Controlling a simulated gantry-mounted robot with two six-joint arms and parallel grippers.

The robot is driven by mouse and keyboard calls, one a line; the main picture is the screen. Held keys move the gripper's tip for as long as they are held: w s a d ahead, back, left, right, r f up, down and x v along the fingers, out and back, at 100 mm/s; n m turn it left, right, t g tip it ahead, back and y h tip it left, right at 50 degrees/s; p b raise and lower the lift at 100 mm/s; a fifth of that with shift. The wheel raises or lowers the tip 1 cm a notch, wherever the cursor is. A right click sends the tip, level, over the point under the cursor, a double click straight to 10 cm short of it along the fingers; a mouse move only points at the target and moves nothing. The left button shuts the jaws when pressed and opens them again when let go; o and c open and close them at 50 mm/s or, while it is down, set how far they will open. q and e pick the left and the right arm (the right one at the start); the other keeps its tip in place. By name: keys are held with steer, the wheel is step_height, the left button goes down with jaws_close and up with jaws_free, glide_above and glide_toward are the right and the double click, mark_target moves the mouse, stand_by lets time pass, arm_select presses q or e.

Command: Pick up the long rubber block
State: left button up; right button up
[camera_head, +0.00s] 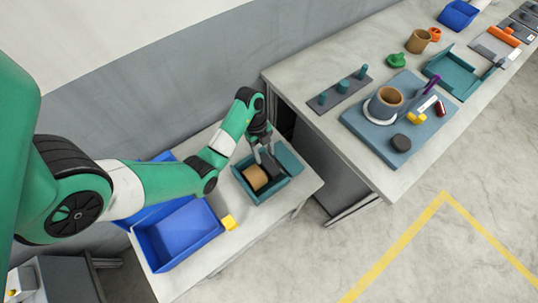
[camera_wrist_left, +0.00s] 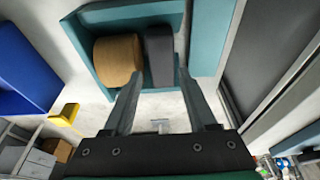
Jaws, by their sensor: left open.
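The long rubber block (camera_wrist_left: 158,56) is a dark grey bar lying in a teal tray (camera_wrist_left: 84,48), right beside a tan cylinder (camera_wrist_left: 118,60). In the head view the block (camera_head: 271,165) shows partly behind my gripper, and the cylinder (camera_head: 256,178) sits in the same tray. My left gripper (camera_wrist_left: 160,76) is open, with its two fingertips apart at the near end of the block, one toward each side. In the head view the left gripper (camera_head: 265,152) hangs over the tray. I cannot tell whether the fingers touch the block. My right gripper is not in view.
A blue bin (camera_head: 180,235) stands on the low table left of the tray, with a yellow block (camera_head: 229,222) between them. A higher workbench (camera_head: 300,80) at the right holds a peg board, a blue board with a mug, and teal trays.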

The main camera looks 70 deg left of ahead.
mark_target(269, 164)
arm_select(q)
steer(key=b+x, duration=0.4)
steer(key=x, duration=0.1)
steer(key=shift+w+d, duration=0.2)
steer(key=shift+d, duration=0.05)
steer(key=shift+r, duration=0.1)
steer(key=shift+f, duration=0.25)
stand_by(0.3)
jaws_close()
